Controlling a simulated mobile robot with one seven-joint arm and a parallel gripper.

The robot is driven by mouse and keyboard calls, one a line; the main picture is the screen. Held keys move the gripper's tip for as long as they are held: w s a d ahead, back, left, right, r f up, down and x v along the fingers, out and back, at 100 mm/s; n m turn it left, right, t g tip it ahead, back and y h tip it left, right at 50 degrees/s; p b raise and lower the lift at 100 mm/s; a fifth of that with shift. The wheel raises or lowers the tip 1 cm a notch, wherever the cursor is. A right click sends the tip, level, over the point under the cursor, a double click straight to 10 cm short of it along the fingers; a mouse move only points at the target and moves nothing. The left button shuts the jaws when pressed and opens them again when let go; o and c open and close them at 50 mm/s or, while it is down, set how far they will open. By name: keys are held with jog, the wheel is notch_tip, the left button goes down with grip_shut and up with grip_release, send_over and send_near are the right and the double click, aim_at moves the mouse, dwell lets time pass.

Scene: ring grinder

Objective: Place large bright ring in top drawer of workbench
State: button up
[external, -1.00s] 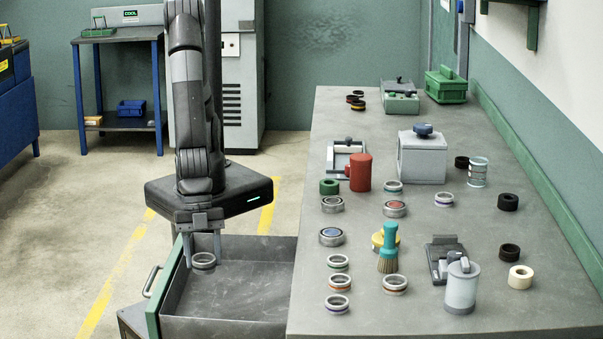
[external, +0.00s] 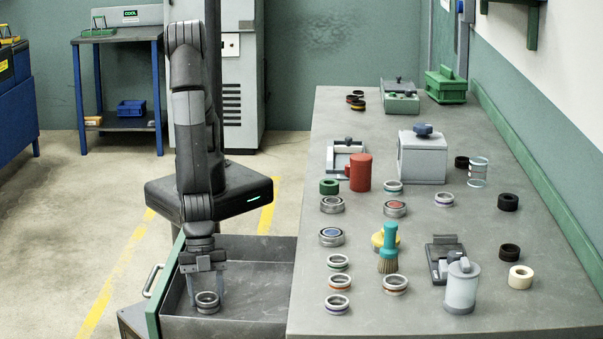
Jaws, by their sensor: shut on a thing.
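The large bright ring (external: 207,303), a silvery metal ring, is at the lower end of my gripper (external: 207,297). My gripper points down and is shut on the ring, with one finger on each side of it. The ring is inside the outline of the open top drawer (external: 262,254), near its front left part. I cannot tell whether the ring touches the drawer floor. The drawer is pulled out to the left of the workbench (external: 350,115) and has a green front with a handle (external: 152,281).
Several other rings stand on the bench top, such as a blue-centred one (external: 332,237) and a red-centred one (external: 395,209). A red cylinder (external: 361,172), a brush (external: 388,255) and a grey canister (external: 461,288) stand there too. The right part of the drawer is empty.

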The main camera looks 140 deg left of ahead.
jog(key=o, duration=1.1)
jog(key=shift+f, duration=0.1)
jog(key=s+a+r, duration=0.1)
jog(key=a+r, duration=0.2)
jog(key=r, duration=0.3)
jog(key=s+a+r+n, duration=0.1)
jog(key=s+a+r, duration=0.15)
jog(key=r, duration=0.45)
jog(key=s+a+r, duration=0.1)
jog(key=a+r, duration=0.3)
jog(key=r, duration=0.2)
jog(key=s+a+r+n, duration=0.1)
jog(key=s+a+r, duration=0.4)
jog(key=a, duration=0.1)
jog(key=s+a+r+n+t+y, duration=0.1)
jog(key=s+a+r+n, duration=0.1)
jog(key=s+a+r, duration=0.3)
jog(key=s+a+r+n+y, duration=0.1)
jog(key=s+a+r, duration=0.4)
jog(key=a, duration=0.4)
jog(key=shift+s+a+r+n+t, duration=0.1)
jog(key=shift+s+r+n+t, duration=0.2)
jog(key=shift+s, duration=0.25)
